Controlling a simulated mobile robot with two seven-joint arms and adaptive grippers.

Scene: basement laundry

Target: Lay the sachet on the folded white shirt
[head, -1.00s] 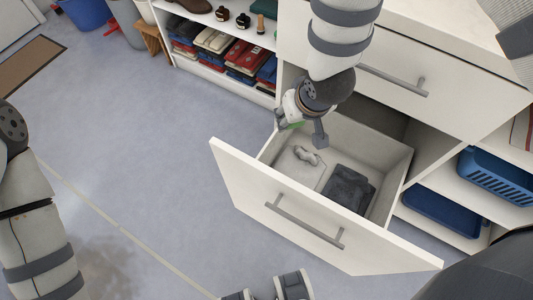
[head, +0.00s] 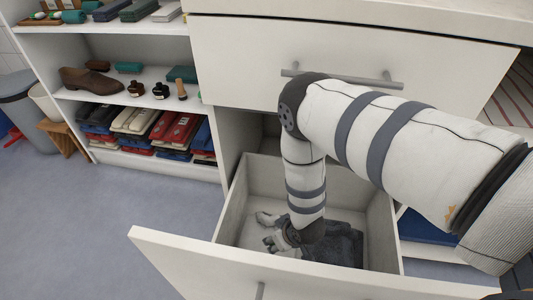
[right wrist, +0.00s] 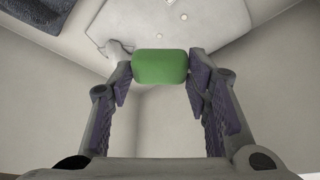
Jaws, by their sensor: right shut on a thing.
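The green sachet (right wrist: 160,66) is held between the two fingertips of my right gripper (right wrist: 160,68) in the right wrist view. The folded white shirt (right wrist: 200,22) lies flat beyond it at the top of that view, inside the open drawer. In the head view my right gripper (head: 277,241) is down inside the drawer (head: 232,205), and the sachet cannot be made out there. My arm and gripper hide much of the shirt in that view. Whether the sachet touches the shirt cannot be told. My left gripper is in neither view.
A dark grey folded cloth (head: 343,246) lies in the drawer to the right of my gripper. A small pale object (right wrist: 118,50) shows behind the left finger. The drawer walls are close around. A shelf (head: 125,78) with shoes and folded clothes stands at left.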

